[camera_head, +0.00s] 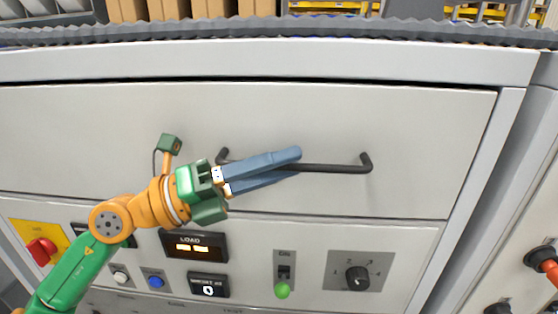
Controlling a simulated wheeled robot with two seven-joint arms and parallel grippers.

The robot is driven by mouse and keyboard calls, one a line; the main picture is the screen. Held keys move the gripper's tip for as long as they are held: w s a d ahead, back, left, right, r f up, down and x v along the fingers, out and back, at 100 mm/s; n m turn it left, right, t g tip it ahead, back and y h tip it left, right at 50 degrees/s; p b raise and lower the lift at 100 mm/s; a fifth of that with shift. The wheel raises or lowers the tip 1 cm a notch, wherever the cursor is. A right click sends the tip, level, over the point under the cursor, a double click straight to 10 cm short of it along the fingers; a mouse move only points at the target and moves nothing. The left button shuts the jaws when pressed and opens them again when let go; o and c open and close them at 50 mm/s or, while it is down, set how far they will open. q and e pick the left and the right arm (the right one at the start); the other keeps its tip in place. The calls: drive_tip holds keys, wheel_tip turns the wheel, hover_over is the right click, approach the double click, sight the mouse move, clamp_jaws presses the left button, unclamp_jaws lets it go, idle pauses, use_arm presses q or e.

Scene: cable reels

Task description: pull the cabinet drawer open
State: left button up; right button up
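The cabinet drawer (110,135) has a wide pale grey front and looks closed, with a thin dark gap along its top. Its handle (335,168) is a dark bar with a bent post at each end. My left gripper (299,166) reaches in from the left, its two blue fingers lying across the middle of the handle and hiding part of it. The bar comes out to the right from between the fingertips. The fingers are close together, but I cannot tell whether they press on the bar. My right gripper is not in view.
Below the drawer is a control panel with a red knob (41,251), a LOAD display (194,246), a green-tipped switch (282,290) and a black dial (357,278). Cardboard boxes (190,9) stand behind the cabinet top. Orange and black fittings (545,260) show at the right edge.

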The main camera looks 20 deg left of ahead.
use_arm(q)
clamp_jaws()
drive_tip(key=shift+r, duration=0.15)
idle(1.0)
